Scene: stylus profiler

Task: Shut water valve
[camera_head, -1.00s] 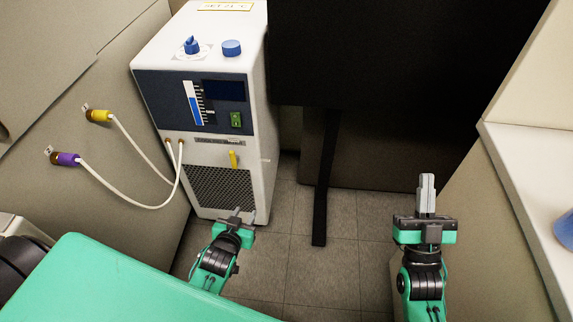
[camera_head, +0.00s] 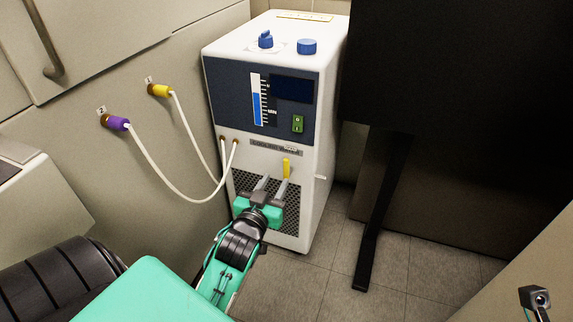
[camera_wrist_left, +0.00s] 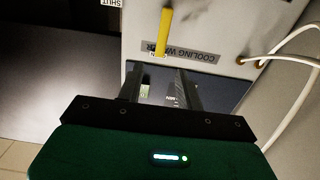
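The yellow water valve handle (camera_head: 286,168) stands upright on the front of the white cooling unit (camera_head: 325,130). In the left wrist view the yellow handle (camera_wrist_left: 164,30) is beside the COOLING WATER label (camera_wrist_left: 180,52). A small, partly covered label sits at its end, and a SHUT label (camera_wrist_left: 111,3) is at the upper left. My left gripper (camera_head: 273,184) is open and empty, in front of the grille just below the handle. Its two fingers (camera_wrist_left: 158,75) are spread in the left wrist view. My right arm's end (camera_head: 535,298) shows only partly at the lower right.
White hoses (camera_head: 180,192) run from the unit's front to a yellow fitting (camera_head: 160,90) and a purple fitting (camera_head: 116,122), left of the gripper. A black stand leg (camera_head: 382,215) is to the right. Blue knobs (camera_head: 307,46) sit on top. Floor between unit and leg is clear.

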